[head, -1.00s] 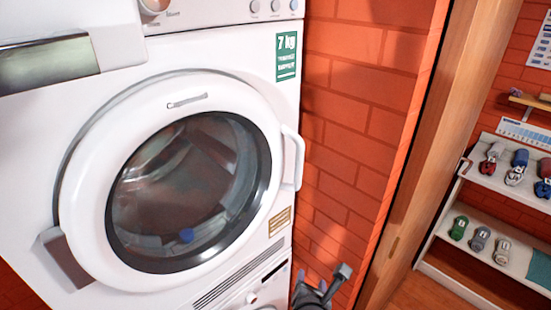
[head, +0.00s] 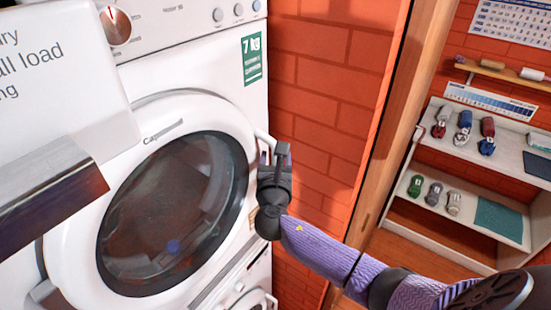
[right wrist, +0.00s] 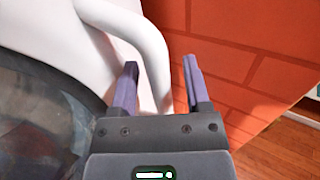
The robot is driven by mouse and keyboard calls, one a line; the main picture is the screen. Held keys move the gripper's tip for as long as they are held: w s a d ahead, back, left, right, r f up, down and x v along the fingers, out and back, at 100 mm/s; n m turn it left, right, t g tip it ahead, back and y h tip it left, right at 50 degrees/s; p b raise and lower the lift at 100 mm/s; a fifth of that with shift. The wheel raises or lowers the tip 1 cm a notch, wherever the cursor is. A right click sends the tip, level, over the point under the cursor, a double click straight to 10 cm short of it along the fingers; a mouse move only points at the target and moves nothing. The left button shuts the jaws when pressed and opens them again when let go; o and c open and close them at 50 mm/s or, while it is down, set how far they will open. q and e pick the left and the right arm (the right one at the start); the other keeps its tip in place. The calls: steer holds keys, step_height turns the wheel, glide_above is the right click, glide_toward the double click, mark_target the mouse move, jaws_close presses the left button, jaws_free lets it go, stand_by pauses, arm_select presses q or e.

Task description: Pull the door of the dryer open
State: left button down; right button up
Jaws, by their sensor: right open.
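The dryer (head: 180,75) is a white front-loader with a green 7 kg label. Its round door (head: 215,122) has a white ring and dark glass, and looks closed. The white handle (head: 262,137) is on the door's right edge, partly hidden by my right gripper (head: 274,155). In the right wrist view the handle (right wrist: 152,45) curves down between the two purple fingers of the open gripper (right wrist: 160,68), with space visible on the right side. Whether a finger touches it I cannot tell. My left gripper is not in view.
A white panel with lettering (head: 55,75) and a metallic strip (head: 45,195) stand close at the left. A red brick wall (head: 320,110) is right of the dryer.

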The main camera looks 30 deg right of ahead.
jaws_close()
stand_by(1.4)
